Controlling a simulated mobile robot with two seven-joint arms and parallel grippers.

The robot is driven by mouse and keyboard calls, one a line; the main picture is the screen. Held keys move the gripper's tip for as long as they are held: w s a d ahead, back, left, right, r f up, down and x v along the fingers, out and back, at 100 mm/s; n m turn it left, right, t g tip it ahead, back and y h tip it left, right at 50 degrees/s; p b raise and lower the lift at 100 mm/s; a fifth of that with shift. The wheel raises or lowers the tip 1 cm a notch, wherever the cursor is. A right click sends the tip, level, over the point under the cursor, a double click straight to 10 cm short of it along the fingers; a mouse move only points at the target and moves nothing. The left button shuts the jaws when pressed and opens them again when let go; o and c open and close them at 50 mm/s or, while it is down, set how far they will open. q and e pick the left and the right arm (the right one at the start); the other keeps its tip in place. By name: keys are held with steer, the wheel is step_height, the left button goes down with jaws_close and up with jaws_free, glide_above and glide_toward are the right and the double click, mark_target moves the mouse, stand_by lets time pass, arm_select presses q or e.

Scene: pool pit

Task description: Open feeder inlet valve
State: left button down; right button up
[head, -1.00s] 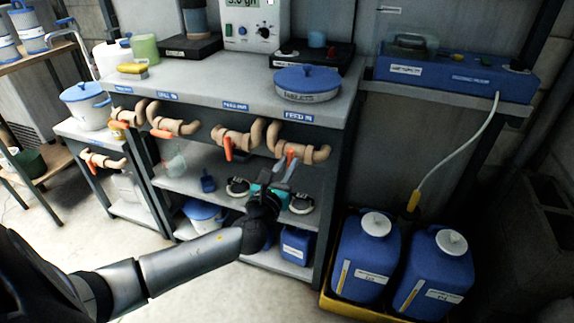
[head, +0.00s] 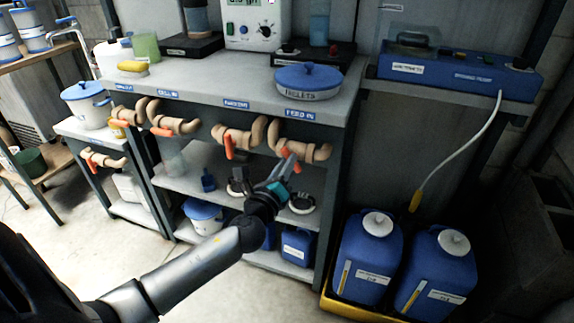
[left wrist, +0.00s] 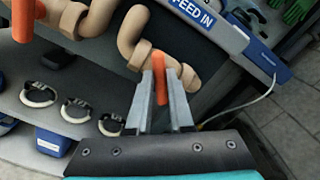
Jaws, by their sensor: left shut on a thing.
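The FEED IN valve is a tan pipe (head: 318,152) with an orange handle (head: 297,165), below the FEED IN label (head: 300,115) on the bench's front edge. My left gripper (head: 288,168) reaches up to this valve from below. In the left wrist view its two grey fingers (left wrist: 160,95) are shut on the orange handle (left wrist: 158,68), one on each side. In the head view the fingers partly hide the handle, so its exact angle is hard to read. My right gripper is not in view.
A second valve with an orange handle (head: 229,147) is close on the left, and further valves follow. The lower shelf holds black-and-white round fittings (head: 302,203). Blue canisters (head: 368,250) stand in a yellow tray at the right. A lidded pot (head: 308,82) sits above.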

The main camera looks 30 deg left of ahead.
arm_select(q)
steer(key=shift+a+f+n, duration=0.1)
steer(key=shift+f+n, duration=0.05)
steer(key=shift+n, duration=2.55)
steer(key=shift+a+f+n, duration=0.1)
steer(key=shift+n, duration=2.6)
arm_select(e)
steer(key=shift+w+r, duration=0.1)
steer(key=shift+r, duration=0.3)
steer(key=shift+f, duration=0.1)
arm_select(q)
steer(key=c, duration=0.8)
jaws_free()
steer(key=shift+s, duration=0.1)
steer(key=p+v, duration=0.2)
steer(key=v, duration=1.3)
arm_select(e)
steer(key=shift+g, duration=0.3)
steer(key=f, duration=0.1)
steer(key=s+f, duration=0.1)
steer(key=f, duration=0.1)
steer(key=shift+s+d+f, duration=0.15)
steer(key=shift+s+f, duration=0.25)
